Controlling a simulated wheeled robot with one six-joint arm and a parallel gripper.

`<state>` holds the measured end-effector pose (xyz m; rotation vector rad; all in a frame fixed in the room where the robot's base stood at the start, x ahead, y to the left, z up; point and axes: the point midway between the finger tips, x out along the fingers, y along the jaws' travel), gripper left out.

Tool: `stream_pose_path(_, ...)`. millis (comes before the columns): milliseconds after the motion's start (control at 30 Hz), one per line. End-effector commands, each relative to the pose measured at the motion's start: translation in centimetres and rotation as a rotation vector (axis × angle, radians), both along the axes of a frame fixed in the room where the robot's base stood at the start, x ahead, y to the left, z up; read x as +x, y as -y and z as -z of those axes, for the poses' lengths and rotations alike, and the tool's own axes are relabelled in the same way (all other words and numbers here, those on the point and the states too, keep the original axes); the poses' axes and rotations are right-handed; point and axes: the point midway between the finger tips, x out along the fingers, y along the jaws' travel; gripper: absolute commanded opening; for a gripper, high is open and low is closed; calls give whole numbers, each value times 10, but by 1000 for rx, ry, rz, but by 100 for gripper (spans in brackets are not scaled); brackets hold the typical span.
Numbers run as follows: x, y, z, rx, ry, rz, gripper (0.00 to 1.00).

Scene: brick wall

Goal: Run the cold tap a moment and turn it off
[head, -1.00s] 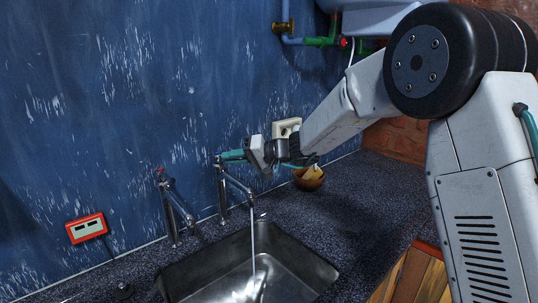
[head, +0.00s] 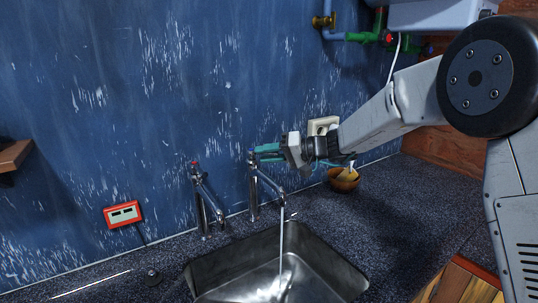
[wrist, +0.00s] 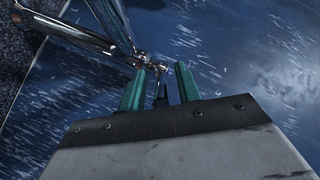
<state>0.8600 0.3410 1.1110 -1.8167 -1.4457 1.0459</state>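Two chrome taps stand by the blue wall behind the sink (head: 200,285). The left tap (head: 205,205) has a red top. The right tap (head: 253,190) runs a stream of water (head: 281,240) into the sink; its top is partly covered by my gripper, and I cannot make out a colour mark. My gripper (head: 262,153) is at the top of the right tap, its teal fingers spread apart. In the wrist view, the right tap's handle (wrist: 155,67) shows between the tips of my gripper (wrist: 160,75), with gaps visible; contact is unclear.
A brown bowl (head: 343,182) stands on the dark counter right of the taps, below a wall socket (head: 322,125). A red-framed socket (head: 122,214) is on the wall at left.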

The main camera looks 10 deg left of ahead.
Motion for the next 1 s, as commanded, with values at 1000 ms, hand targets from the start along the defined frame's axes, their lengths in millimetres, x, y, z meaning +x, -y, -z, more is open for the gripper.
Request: stream_pose_path(1000, -7, 77, -17, 1, 0, 1, 33)
